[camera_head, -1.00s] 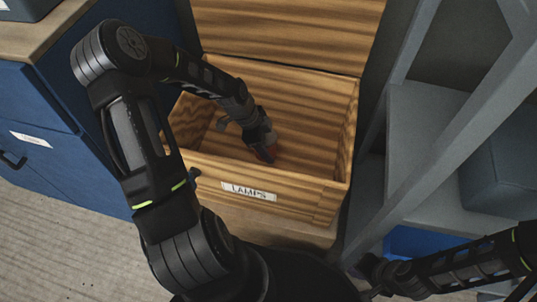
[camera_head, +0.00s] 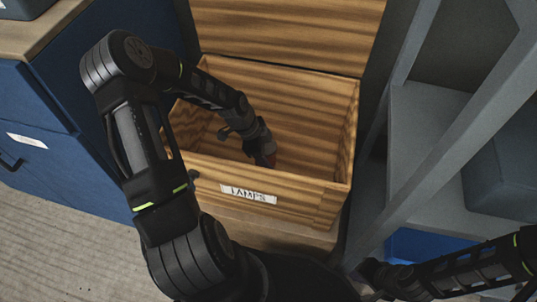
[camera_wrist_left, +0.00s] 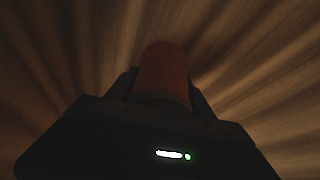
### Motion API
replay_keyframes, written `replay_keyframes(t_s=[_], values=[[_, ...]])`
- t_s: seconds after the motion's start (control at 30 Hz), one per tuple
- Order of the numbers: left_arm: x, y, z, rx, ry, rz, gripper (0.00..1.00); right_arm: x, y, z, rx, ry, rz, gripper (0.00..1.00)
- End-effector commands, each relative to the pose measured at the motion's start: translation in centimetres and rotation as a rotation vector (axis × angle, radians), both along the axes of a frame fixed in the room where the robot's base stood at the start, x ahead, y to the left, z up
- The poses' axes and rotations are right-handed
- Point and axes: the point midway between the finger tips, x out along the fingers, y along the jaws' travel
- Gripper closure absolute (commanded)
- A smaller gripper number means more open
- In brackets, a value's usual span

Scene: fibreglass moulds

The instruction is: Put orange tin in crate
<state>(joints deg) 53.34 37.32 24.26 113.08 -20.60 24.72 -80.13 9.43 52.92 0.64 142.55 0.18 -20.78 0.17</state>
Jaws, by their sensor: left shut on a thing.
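The wooden crate (camera_head: 205,168) stands open in the middle of the head view, with a label reading LAMPS on its front and its lid raised behind. My left gripper (camera_head: 265,158) reaches down inside the crate and is shut on the orange tin (camera_wrist_left: 164,72). In the dark left wrist view the tin sits between the two fingers of the gripper (camera_wrist_left: 163,92), with wood grain beyond it.
A blue cabinet (camera_head: 45,115) with a wooden top stands at the left. A grey shelf unit (camera_head: 425,125) with a dark grey box (camera_head: 505,165) and a blue bin (camera_head: 425,245) is close at the right. The crate's walls surround my left gripper.

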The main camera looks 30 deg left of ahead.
Motion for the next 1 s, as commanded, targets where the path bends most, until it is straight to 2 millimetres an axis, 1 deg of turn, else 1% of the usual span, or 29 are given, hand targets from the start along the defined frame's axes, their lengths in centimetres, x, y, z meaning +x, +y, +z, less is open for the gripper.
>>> replay_keyframes(t_s=[0.03, 0.27, 0.5, 0.63, 0.77, 0.87, 1.0], values=[[0.0, 0.0, -0.1, 0.000, 0.000, 0.000, 0.37, 0.0, 0.0, -0.1, 0.000, 0.000, 0.000, 1.00], [0.0, 0.0, 0.0, 0.000, 0.000, 0.000, 0.18, 0.0, 0.0, 0.0, 0.000, 0.000, 0.000, 1.00], [0.0, 0.0, 0.0, 0.000, 0.000, 0.000, 0.17, 0.0, 0.0, 0.0, 0.000, 0.000, 0.000, 1.00], [0.0, 0.1, 0.5, 0.000, -0.001, 0.000, 0.17, -0.1, 0.0, 0.3, 0.000, 0.001, 0.001, 1.00], [-0.2, 0.6, 1.9, 0.002, -0.001, 0.002, 0.17, -0.2, 0.2, 0.9, 0.002, 0.003, 0.003, 1.00], [-0.5, 1.2, 3.6, 0.003, -0.001, 0.003, 0.17, -0.3, 0.3, 1.6, 0.005, 0.006, 0.008, 1.00], [-1.1, 2.2, 6.4, 0.004, 0.000, 0.003, 0.17, -0.6, 0.6, 2.7, 0.010, 0.010, 0.014, 1.00]])
